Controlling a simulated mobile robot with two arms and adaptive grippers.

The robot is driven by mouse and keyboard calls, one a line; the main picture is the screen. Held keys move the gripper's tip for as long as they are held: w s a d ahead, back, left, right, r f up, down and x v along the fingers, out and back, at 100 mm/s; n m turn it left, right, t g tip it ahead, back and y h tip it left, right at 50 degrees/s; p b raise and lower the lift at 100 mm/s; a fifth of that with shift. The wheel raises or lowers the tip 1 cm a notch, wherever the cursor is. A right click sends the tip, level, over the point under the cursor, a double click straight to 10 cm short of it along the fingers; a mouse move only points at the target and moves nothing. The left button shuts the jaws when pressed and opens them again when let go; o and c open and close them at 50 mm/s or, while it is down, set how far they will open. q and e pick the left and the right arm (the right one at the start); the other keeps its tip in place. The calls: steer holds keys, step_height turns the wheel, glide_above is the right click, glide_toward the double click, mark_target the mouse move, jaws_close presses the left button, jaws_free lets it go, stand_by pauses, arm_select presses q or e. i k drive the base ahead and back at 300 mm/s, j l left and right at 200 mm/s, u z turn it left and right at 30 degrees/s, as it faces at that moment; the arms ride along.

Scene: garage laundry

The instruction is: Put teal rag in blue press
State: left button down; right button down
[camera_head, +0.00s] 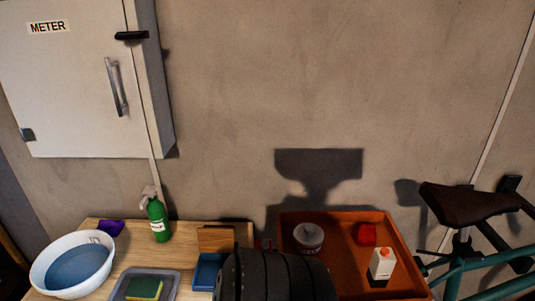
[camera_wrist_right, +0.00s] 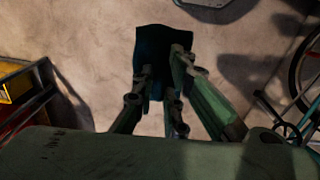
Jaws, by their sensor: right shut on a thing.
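In the right wrist view my right gripper (camera_wrist_right: 168,82) is shut on a dark teal rag (camera_wrist_right: 160,48). The rag hangs between and beyond the fingertips, with wall or floor behind it. Neither the rag nor my right gripper can be made out in the head view. My left gripper is in neither view.
On the table (camera_head: 190,233) are a white bowl of water (camera_head: 42,283), a green spray bottle (camera_head: 158,220), a purple cloth (camera_head: 110,228) and a sponge (camera_head: 144,289) on a grey tray. An orange tray (camera_head: 345,265) holds several items. A bicycle (camera_head: 458,205) stands right.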

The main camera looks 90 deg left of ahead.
mark_target(216, 273)
steer(key=u, duration=0.5)
steer(key=l+u, duration=0.1)
steer(key=u, duration=0.35)
steer(key=i+u, duration=0.1)
steer(key=u, duration=0.4)
steer(key=l+u, duration=0.1)
steer(key=u, duration=0.4)
steer(key=l+u, duration=0.1)
steer(key=u, duration=0.85)
steer(key=l+u, duration=0.1)
steer(key=u, duration=0.35)
